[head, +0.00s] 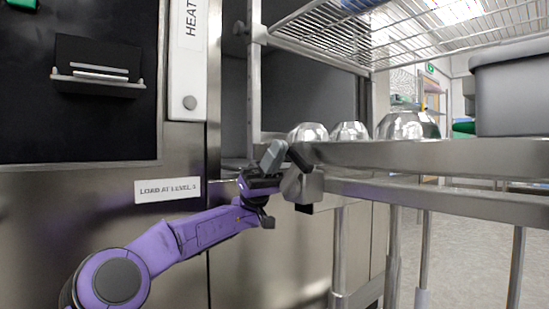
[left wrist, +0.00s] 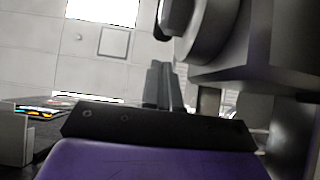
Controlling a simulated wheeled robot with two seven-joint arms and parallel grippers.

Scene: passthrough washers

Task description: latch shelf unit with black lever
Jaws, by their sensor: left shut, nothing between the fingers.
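The shelf unit is a metal rack with a wire upper shelf and a solid steel shelf (head: 430,153) on the right of the head view. At its near left corner is a grey latch block (head: 303,187) with a black underside. A short dark bar, apparently the black lever (head: 299,158), slants above the block. My left gripper (head: 272,154), on the purple arm, is shut and empty close beside the lever and block; I cannot tell whether it touches. In the left wrist view, its shut fingers (left wrist: 160,84) stand beside a large dark rounded part (left wrist: 205,35). My right gripper is not in view.
A steel washer front with a "LOAD AT LEVEL" label (head: 167,190) stands behind my left arm. Shiny metal bowls (head: 408,125) and a grey bin (head: 513,95) stand on the rack. Rack legs (head: 393,250) stand below; open floor (head: 460,255) shows beyond them.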

